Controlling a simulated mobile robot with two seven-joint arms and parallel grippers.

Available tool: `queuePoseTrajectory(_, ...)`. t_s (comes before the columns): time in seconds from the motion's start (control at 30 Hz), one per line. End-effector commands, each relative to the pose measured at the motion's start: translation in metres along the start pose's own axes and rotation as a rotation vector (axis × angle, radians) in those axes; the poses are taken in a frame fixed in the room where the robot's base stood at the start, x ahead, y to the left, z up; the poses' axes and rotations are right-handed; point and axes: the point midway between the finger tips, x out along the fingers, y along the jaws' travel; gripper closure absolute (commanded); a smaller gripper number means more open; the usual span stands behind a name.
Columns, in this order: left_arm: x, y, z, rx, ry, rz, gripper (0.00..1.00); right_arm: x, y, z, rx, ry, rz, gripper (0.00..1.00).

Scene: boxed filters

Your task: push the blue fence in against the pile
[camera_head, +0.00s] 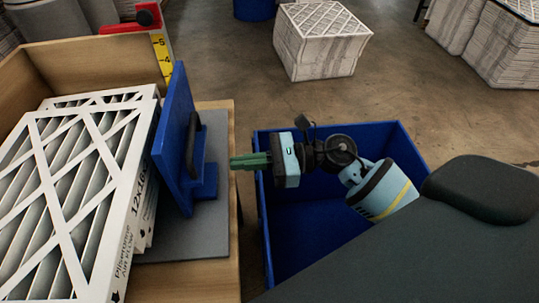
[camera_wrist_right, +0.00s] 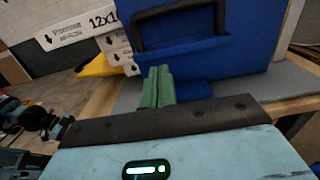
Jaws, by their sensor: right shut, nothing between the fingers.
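The blue fence (camera_head: 175,140) is an upright panel with a black handle and a blue foot, standing on a grey mat (camera_head: 212,236). The pile of white-framed filters (camera_head: 72,185) lies just left of it. The fence hides part of the pile's side, so I cannot tell whether they touch along its length. My right gripper (camera_head: 238,162) is shut and empty, its green fingers pointing left at the fence's handle side. In the right wrist view the green fingertips (camera_wrist_right: 156,72) appear in front of the fence (camera_wrist_right: 215,40), below its handle. My left gripper does not show clearly.
A wooden bench edge (camera_head: 235,210) borders the mat. A blue bin (camera_head: 265,225) stands under my right arm. A yellow scale (camera_head: 161,55) with a red part stands behind the fence. A stack of filters (camera_head: 322,50) is on the open floor beyond.

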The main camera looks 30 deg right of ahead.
Motion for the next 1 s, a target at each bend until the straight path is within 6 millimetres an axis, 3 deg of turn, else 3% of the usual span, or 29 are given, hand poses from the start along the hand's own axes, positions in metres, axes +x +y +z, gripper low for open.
queuePoseTrajectory(0.1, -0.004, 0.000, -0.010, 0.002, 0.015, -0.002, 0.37, 0.021, 0.000, 0.004, -0.002, -0.004, 0.001, 1.00)
queuePoseTrajectory(0.3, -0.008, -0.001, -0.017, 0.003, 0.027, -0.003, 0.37, 0.043, 0.000, 0.002, 0.000, -0.001, 0.000, 1.00)
queuePoseTrajectory(0.83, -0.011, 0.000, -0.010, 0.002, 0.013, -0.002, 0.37, 0.052, 0.000, -0.001, 0.001, 0.000, 0.000, 1.00)
queuePoseTrajectory(1.0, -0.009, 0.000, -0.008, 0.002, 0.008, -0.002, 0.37, 0.083, 0.000, 0.000, 0.000, -0.002, 0.003, 1.00)
